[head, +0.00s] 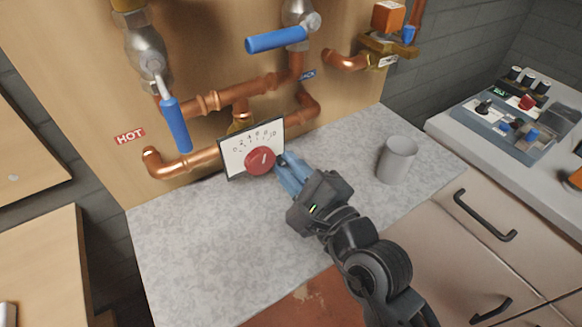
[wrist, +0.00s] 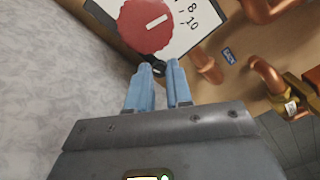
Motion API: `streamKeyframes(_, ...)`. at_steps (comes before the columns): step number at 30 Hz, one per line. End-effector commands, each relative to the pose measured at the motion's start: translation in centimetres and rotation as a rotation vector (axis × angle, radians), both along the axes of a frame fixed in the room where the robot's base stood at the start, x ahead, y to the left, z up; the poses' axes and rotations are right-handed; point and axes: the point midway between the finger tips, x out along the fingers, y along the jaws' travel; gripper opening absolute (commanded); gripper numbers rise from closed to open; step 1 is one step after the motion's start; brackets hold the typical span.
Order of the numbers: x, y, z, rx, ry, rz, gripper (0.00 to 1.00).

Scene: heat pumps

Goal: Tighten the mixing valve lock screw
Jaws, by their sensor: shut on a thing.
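The mixing valve has a red round knob (head: 260,161) with a white pointer line, in front of a white numbered dial plate (head: 237,146). The knob also shows large in the wrist view (wrist: 146,24). A small dark lock screw (head: 282,160) sits at the lower right of the knob; it shows as a dark round head in the wrist view (wrist: 159,68). My gripper (head: 284,166) comes from the lower right, its blue fingers (wrist: 158,72) close together on the dark screw. The fingertips partly hide the screw.
Copper pipes (head: 190,160) run behind the dial plate, with blue-handled valves (head: 175,125) above. A grey cup (head: 397,160) stands on the counter (head: 200,250) right of my gripper. The front left counter is clear.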

Motion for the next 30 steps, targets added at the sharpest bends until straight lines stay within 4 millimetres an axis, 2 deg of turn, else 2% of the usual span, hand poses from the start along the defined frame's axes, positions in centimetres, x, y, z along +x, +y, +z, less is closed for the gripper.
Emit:
streamKeyframes(5, 0.02, -0.05, 0.22, 0.026, 0.021, -0.001, 0.0)
streamKeyframes(18, -0.01, 0.0, 0.09, 0.324, 0.221, 0.0, 0.0)
streamKeyframes(28, -0.02, 0.02, -0.09, 0.336, 0.228, 0.001, 0.0)
streamKeyframes(29, -0.02, 0.02, -0.09, 0.336, 0.228, 0.001, 0.22)
streamKeyframes(30, -0.02, 0.02, -0.09, 0.336, 0.228, 0.001, 0.26)
